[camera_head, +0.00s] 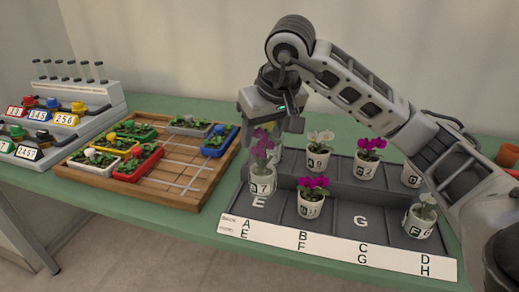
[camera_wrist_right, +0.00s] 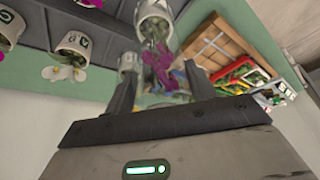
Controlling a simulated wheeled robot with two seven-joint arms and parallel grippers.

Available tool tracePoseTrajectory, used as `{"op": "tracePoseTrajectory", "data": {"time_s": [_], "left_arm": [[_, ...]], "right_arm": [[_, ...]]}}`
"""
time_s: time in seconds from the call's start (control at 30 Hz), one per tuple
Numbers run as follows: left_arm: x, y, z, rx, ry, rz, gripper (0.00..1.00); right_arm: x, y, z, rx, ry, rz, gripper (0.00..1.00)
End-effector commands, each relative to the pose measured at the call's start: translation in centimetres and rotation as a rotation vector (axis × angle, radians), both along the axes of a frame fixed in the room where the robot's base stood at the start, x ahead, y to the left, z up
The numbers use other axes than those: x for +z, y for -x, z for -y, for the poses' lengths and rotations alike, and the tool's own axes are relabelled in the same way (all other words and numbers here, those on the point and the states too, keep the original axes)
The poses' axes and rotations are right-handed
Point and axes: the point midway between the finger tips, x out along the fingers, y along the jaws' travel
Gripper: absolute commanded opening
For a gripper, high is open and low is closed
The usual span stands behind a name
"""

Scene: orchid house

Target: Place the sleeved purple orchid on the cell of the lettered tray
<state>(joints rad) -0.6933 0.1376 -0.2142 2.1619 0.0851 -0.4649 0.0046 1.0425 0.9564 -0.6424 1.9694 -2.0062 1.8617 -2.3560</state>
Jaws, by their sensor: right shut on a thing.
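The sleeved purple orchid (camera_head: 262,160), in a white pot marked 7, is upright in the head view, over the front-left cell E of the lettered tray (camera_head: 333,239). My right gripper (camera_head: 278,122) is above it, shut on its upper part. In the wrist view the purple flowers (camera_wrist_right: 158,68) show between the fingers (camera_wrist_right: 160,88), with the pot beyond. The letter E shows just in front of the pot; I cannot tell whether the pot touches the cell floor. Cell G is empty. My left gripper is not in view.
Potted orchids stand in other cells: purple in F (camera_head: 312,198) and C (camera_head: 368,158), white in B (camera_head: 319,150) and H (camera_head: 421,217). My right arm partly covers the pot at D. A wooden board (camera_head: 190,170) with planted trays lies left.

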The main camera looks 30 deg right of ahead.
Motion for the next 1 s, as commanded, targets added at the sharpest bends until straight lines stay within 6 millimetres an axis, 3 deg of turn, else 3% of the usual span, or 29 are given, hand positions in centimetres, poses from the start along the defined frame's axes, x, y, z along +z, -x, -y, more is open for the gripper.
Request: {"op": "tracePoseTrajectory", "data": {"time_s": [0.3, 0.47, 0.9, 0.93, 1.0], "left_arm": [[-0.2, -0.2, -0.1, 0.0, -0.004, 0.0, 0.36], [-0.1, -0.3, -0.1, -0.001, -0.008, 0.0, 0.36], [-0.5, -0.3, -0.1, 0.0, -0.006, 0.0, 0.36], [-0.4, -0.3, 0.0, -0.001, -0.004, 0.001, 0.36], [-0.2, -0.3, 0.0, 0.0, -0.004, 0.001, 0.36]], "right_arm": [[-2.7, -2.0, 0.4, 0.0, 0.0, -0.003, 0.15], [-5.0, -1.8, 0.4, 0.001, -0.001, -0.002, 0.15], [-5.8, -1.9, 0.4, 0.001, 0.001, 0.003, 0.15], [-5.8, -1.9, 0.4, 0.001, 0.001, 0.002, 0.58], [-5.7, -1.9, 0.4, 0.001, 0.001, 0.002, 0.77]]}}
